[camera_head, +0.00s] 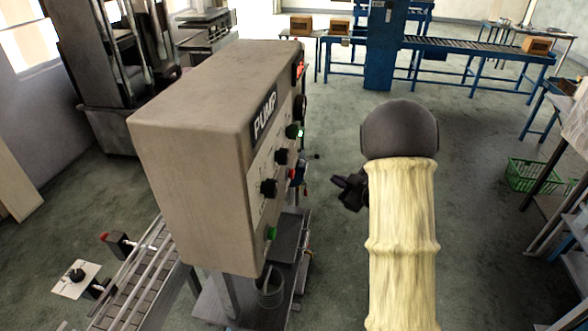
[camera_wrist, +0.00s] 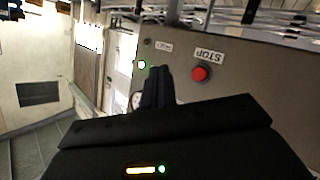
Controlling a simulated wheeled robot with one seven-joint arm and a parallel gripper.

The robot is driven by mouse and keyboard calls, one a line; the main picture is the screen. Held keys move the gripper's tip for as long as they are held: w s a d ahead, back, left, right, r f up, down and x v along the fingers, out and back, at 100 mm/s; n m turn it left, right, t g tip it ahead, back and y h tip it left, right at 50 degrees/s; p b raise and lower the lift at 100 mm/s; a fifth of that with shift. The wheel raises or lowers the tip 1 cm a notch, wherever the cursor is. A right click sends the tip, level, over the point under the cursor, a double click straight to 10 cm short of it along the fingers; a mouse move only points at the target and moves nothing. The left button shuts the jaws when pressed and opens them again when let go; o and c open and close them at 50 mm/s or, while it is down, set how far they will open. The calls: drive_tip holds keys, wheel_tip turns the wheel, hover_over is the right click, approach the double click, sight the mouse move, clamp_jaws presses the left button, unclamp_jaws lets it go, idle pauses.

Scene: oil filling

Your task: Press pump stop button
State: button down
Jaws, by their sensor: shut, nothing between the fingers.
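The grey pump box (camera_head: 195,130), labelled PUMP, stands left of my arm in the head view. Its control face is seen at a steep angle there. In the wrist view the red stop button (camera_wrist: 201,73) sits on the panel (camera_wrist: 240,85), under an upside-down STOP label (camera_wrist: 210,55). My gripper (camera_head: 340,187) is shut and empty, with a gap between it and the control face. In the wrist view its closed fingers (camera_wrist: 157,75) show left of the red button, apart from it in the picture. Distance to the panel is unclear.
A lit green lamp (camera_head: 294,132), black knobs (camera_head: 269,188) and a green button (camera_head: 271,233) are on the control face. A roller conveyor (camera_head: 140,280) lies below left. A blue conveyor (camera_head: 470,48) is at the back. Open floor lies right of the box.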

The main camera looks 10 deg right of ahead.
sight(292, 174)
drive_tip(key=shift+a, duration=0.1)
idle(0.3)
drive_tip(key=w+a, duration=0.2)
drive_tip(key=a, duration=0.6)
drive_tip(key=shift+w+a, duration=0.15)
drive_tip(key=shift+w, duration=0.2)
drive_tip(key=shift+a, duration=0.15)
idle(1.7)
drive_tip(key=shift+w+a, duration=0.1)
drive_tip(key=shift+a, duration=0.15)
drive_tip(key=shift+w+a, duration=0.2)
drive_tip(key=shift+a, duration=0.35)
idle(1.2)
drive_tip(key=shift+d, duration=0.15)
drive_tip(key=shift+s+d+b, duration=0.3)
drive_tip(key=shift+d+b, duration=0.1)
drive_tip(key=shift+d, duration=0.35)
drive_tip(key=shift+d, duration=0.15)
